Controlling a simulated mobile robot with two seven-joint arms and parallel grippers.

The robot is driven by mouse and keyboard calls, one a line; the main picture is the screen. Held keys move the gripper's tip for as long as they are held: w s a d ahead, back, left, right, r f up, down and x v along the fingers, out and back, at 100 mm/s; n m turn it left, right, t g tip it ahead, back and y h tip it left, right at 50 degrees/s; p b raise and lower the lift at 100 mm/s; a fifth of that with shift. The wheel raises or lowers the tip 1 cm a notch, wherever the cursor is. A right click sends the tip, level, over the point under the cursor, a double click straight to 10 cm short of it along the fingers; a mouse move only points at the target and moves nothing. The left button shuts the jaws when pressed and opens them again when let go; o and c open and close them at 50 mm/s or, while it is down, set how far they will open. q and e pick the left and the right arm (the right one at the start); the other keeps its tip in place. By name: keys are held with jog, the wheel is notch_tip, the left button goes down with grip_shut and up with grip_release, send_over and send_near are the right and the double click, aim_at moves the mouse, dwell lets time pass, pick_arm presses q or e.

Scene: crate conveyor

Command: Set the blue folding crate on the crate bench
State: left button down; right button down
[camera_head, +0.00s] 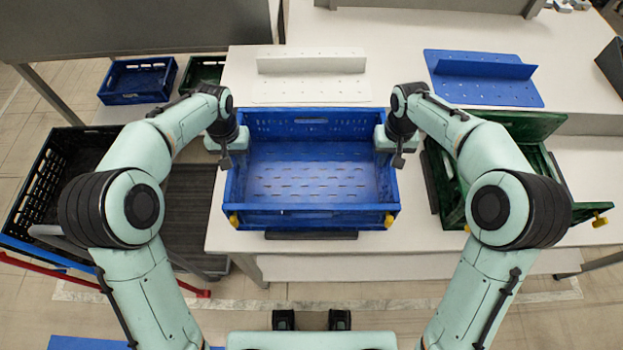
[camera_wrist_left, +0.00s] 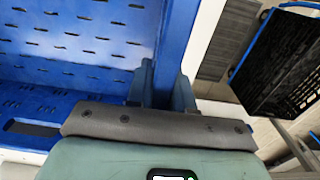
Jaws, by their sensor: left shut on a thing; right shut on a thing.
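The blue folding crate (camera_head: 312,221) is upright and unfolded, and its inside is empty. It is at the middle of the white crate bench (camera_head: 225,215), above or on a dark flat piece; I cannot tell if it touches. My left gripper (camera_head: 226,150) is shut on the crate's left wall. The left wrist view shows this blue wall (camera_wrist_left: 177,45) between the fingers. My right gripper (camera_head: 397,150) is shut on the crate's right wall. The arms hide parts of both side walls.
A green crate (camera_head: 535,125) stands close on the right. A white angled plate (camera_head: 310,62) and a blue angled plate (camera_head: 485,68) lie behind. A black crate (camera_head: 45,180) is at the left, with a blue crate (camera_head: 138,78) further back.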

pick_arm(q)
jog(key=shift+w+r, duration=0.1)
pick_arm(e)
jog(key=shift+w+r, duration=0.1)
jog(key=shift+r, duration=0.05)
